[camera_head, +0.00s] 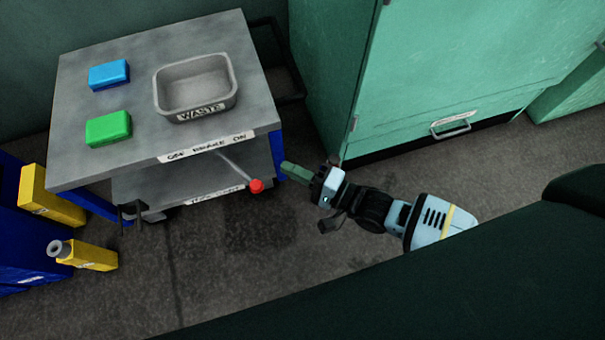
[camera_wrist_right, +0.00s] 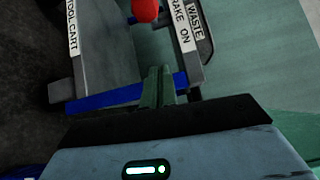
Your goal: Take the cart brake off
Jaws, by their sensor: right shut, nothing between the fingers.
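The grey tool cart (camera_head: 150,165) stands at the left with a brake label (camera_head: 206,147) along its top's front edge; the word ON is at the label's right end. The brake lever (camera_head: 236,170) sticks out below the label, slanting to the right, and ends in a red knob (camera_head: 257,186). The knob also shows at the top of the right wrist view (camera_wrist_right: 145,10). My right gripper (camera_head: 286,168) is shut and empty, just right of the knob and apart from it. Its closed green fingers show in the wrist view (camera_wrist_right: 158,88). My left gripper is not in view.
A grey waste bin (camera_head: 170,104), a blue block (camera_head: 109,74) and a green block (camera_head: 108,129) sit on the cart top. Yellow containers (camera_head: 92,256) are at the left. A green cabinet (camera_head: 425,80) stands behind my right arm. The floor in front of the cart is clear.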

